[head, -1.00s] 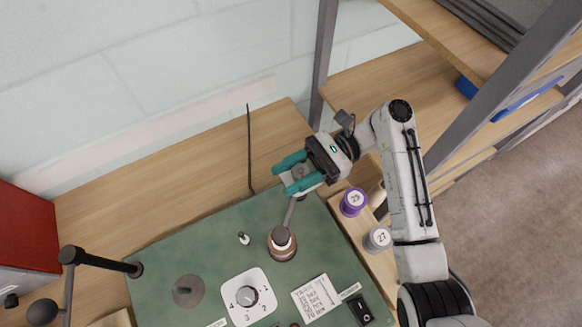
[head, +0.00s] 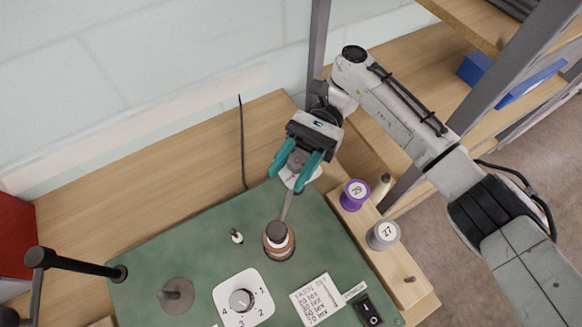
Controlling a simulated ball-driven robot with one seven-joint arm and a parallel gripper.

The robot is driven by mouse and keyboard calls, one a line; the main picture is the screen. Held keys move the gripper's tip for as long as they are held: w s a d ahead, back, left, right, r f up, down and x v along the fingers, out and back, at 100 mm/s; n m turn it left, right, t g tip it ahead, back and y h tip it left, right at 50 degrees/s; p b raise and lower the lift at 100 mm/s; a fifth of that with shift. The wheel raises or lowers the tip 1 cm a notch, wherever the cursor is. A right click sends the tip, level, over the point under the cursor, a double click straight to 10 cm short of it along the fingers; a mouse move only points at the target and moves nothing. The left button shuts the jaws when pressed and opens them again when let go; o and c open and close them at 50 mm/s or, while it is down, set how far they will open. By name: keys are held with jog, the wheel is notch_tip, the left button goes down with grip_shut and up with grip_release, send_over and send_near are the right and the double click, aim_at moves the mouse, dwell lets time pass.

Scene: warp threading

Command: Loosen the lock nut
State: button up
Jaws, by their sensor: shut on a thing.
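My gripper (head: 289,177) is over the back right corner of the green board (head: 190,235). Its two teal fingers are closed around a small grey round piece (head: 298,160), which looks like the lock nut. The fingers partly hide it, so its shape and any turn are unclear. A pale disc (head: 312,175) shows under and beside the fingers.
A numbered dial (head: 240,299), a grey disc with a peg (head: 176,295), a note card (head: 316,301) and a black switch (head: 367,312) are on the board. Purple spool 29 (head: 354,195) and grey spool 27 (head: 382,235) stand at right. A black arm (head: 80,262) is at left.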

jog(key=shift+h, duration=0.3)
jog(key=o, duration=1)
jog(key=shift+c, duration=0.2)
notch_tip(320, 180, up, 3)
jog(key=shift+f, duration=0.1)
jog(key=s+d+r, duration=0.4)
jog(key=s+r, duration=0.6)
jog(key=s, duration=0.3)
jog(key=shift+s+b, duration=0.25)
jog(key=shift+b, duration=0.1)
jog(key=shift+r, duration=0.1)
